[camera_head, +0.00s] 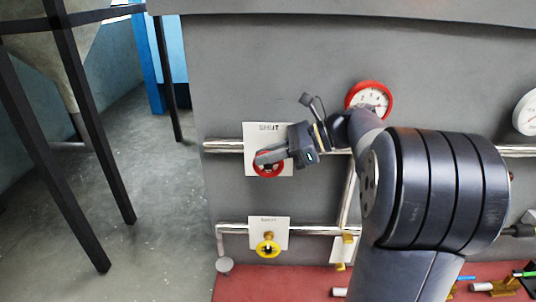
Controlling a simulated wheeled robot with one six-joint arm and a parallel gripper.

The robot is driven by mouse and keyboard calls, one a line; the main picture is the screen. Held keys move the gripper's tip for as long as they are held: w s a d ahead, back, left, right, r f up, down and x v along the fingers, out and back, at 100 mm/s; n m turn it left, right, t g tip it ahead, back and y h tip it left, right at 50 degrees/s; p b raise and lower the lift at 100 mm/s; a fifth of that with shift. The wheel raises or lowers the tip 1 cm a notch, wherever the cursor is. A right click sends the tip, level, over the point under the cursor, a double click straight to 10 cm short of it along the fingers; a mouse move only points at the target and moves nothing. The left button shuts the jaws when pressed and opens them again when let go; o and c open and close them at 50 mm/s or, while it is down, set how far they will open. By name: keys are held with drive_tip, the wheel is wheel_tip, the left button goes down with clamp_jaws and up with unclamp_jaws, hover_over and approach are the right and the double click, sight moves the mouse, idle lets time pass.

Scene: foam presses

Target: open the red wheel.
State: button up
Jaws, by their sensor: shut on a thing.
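The red wheel (267,171) is on the upper pipe, in front of a white plate (258,132) that reads "SHUT". My gripper (268,158) reaches in from the right and is shut on the red wheel. The gripper's fingers and body hide the upper and middle part of the wheel, and only part of its red rim shows. The wheel's exact turn cannot be told.
A yellow wheel (267,249) with its own plate is on the lower pipe. A red-rimmed gauge (369,98) is behind my arm, and a white gauge (526,113) is at the far right. Black posts (90,110) stand at the left over open floor (150,200).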

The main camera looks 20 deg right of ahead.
clamp_jaws()
